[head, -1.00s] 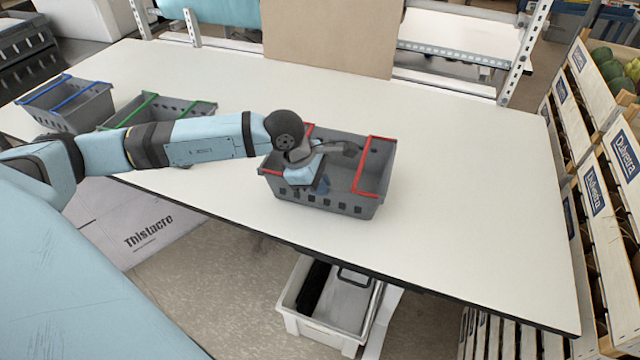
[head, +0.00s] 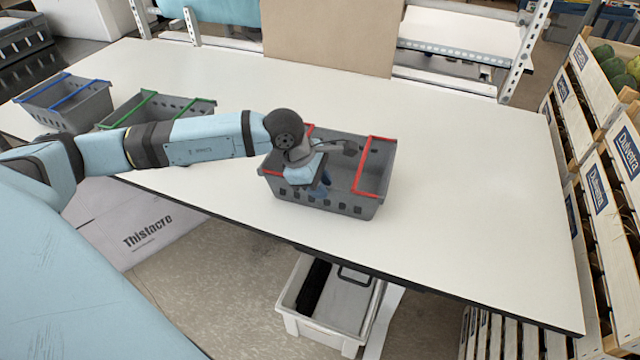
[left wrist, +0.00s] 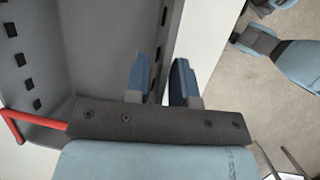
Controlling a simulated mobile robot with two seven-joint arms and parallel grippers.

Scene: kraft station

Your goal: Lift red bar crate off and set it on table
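The red bar crate (head: 340,199) is a grey, open-topped, slotted crate with two red bars, sitting on the white table (head: 470,210). It looks empty where I can see inside. My left gripper (head: 320,188) reaches down at its near wall, left of centre, and partly hides that wall and the left bar. In the left wrist view, the blue fingers of the left gripper (left wrist: 162,82) stand apart, one on each side of the crate wall (left wrist: 168,35), with a gap between them. A red bar (left wrist: 35,122) shows at the left there. My right gripper is not in view.
A blue-bar crate (head: 70,105) and a green-bar crate (head: 190,108) stand at the table's left. A brown board (head: 330,35) rises at the back. Wooden produce crates (head: 600,190) flank the right edge. A white bin (head: 330,310) sits below the front edge. The table's right is clear.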

